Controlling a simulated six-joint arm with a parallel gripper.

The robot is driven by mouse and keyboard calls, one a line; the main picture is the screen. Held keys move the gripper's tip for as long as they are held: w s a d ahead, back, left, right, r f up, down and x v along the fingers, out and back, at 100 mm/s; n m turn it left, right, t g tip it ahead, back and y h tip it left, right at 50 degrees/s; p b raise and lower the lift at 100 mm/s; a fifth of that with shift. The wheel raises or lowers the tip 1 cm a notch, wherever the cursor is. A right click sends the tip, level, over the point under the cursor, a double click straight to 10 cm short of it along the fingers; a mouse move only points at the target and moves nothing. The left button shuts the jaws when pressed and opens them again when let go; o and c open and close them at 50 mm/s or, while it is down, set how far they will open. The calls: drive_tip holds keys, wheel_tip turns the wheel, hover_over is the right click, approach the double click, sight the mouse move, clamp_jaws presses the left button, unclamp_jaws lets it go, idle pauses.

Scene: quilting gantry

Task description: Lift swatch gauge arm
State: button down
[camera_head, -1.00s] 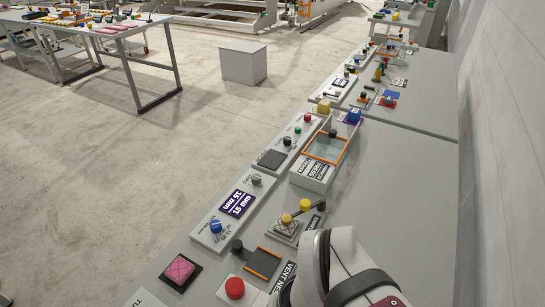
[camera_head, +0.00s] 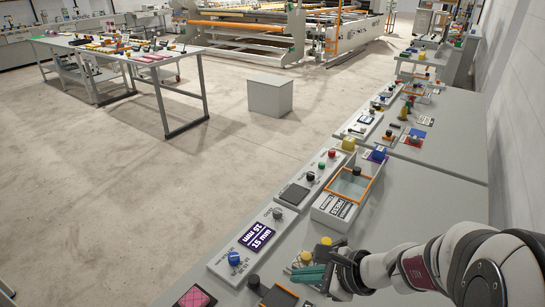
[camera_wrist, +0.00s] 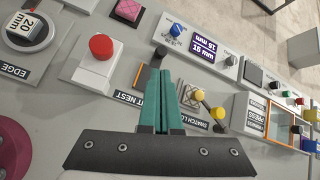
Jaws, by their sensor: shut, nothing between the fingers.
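The swatch gauge stands on the bench beside the display panel. Whether the fingers touch the gauge cannot be told.
The display panel (camera_head: 257,236) reads 15 mm. A red button (camera_wrist: 101,46) on a grey box and an orange-edged dark plate stand left of my fingers in the wrist view. The press box (camera_head: 337,207) stands farther along the bench. Bare bench lies along the wall side.

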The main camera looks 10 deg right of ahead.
drive_tip(key=w+d+f+m+t+h, duration=0.1)
drive_tip(key=d+f+m+h, duration=0.1)
drive_tip(key=d+m, duration=0.3)
drive_tip(key=w+d+f+m+t+h, duration=0.1)
drive_tip(key=d+f+m, duration=0.4)
drive_tip(key=d, duration=0.4)
drive_tip(key=shift+f+h, duration=0.25)
drive_tip(key=shift+h, duration=0.15)
drive_tip(key=shift+w+a, duration=0.1)
drive_tip(key=x, duration=0.9)
drive_tip(key=shift+w, duration=0.1)
drive_tip(key=w, duration=0.1)
drive_tip(key=w+a, duration=0.1)
drive_tip(key=w, duration=0.1)
drive_tip(key=shift+w+f, duration=0.25)
drive_tip(key=shift+w, duration=0.05)
drive_tip(key=shift+w+a, duration=0.15)
drive_tip(key=shift+w, duration=0.3)
